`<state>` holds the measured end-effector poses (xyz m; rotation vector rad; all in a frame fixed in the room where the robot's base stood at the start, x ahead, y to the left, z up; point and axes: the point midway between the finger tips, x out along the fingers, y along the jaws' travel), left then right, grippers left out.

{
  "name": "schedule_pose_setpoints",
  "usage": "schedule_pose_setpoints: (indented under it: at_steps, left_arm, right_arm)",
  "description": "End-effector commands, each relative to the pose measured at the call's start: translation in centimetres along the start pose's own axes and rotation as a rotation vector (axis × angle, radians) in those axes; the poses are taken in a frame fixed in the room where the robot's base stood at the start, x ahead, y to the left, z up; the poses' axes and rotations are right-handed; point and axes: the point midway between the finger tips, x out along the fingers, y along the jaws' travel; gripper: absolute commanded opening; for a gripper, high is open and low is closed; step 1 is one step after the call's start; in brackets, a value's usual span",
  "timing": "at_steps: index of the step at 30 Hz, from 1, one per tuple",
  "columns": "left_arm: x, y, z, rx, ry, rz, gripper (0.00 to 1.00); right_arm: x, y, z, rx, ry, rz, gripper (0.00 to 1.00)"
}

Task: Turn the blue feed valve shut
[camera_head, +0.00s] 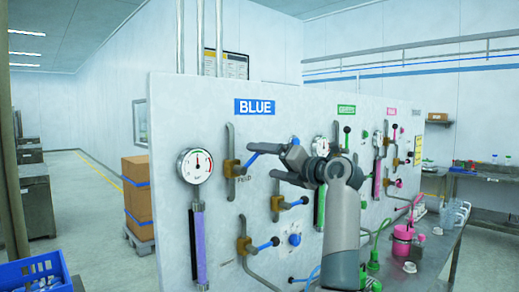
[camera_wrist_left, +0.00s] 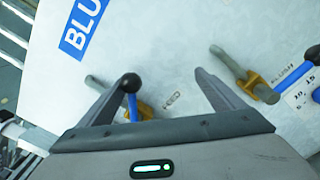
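The blue feed valve has a brass body (camera_head: 232,168) on the white panel under the BLUE sign, with FEED printed beside it. Its blue lever (camera_head: 266,148) slants up and to the right from the body, out towards my gripper. My left gripper (camera_head: 279,163) is open at the lever's outer end. In the left wrist view its fingers (camera_wrist_left: 165,80) stand wide apart. The lever's dark knob (camera_wrist_left: 130,83) shows close by the left finger, on its inner side. I cannot tell whether they touch. My right gripper is not in view.
A flush valve (camera_wrist_left: 255,88) with a blue lever sits close by, below the feed valve in the head view. Another blue-levered valve (camera_head: 243,245) is lower, near a blue dial (camera_head: 294,239). A gauge (camera_head: 196,165) hangs left. Green and pink valve groups lie right.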

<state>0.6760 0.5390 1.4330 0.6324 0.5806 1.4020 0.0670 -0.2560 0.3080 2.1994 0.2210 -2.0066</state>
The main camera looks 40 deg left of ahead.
Motion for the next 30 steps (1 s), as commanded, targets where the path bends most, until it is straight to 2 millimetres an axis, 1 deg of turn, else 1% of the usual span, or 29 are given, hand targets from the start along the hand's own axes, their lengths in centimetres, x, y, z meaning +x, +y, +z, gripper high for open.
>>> schedule_pose_setpoints:
  at_steps: [1, 4, 17, 30]
  left_arm:
    - [0.0, -0.3, -0.2, 0.001, 0.001, -0.001, 0.88]
    - [0.0, -0.5, -0.3, 0.001, 0.0, -0.001, 0.88]
    - [0.0, -0.7, -0.4, 0.001, 0.0, 0.0, 0.88]
    - [0.1, -2.2, -1.9, 0.002, 0.001, 0.0, 0.88]
  right_arm:
    - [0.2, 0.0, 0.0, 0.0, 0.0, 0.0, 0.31]
    - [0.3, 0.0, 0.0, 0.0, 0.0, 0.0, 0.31]
    - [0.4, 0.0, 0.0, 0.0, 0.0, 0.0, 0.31]
    - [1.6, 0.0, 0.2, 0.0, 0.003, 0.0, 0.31]
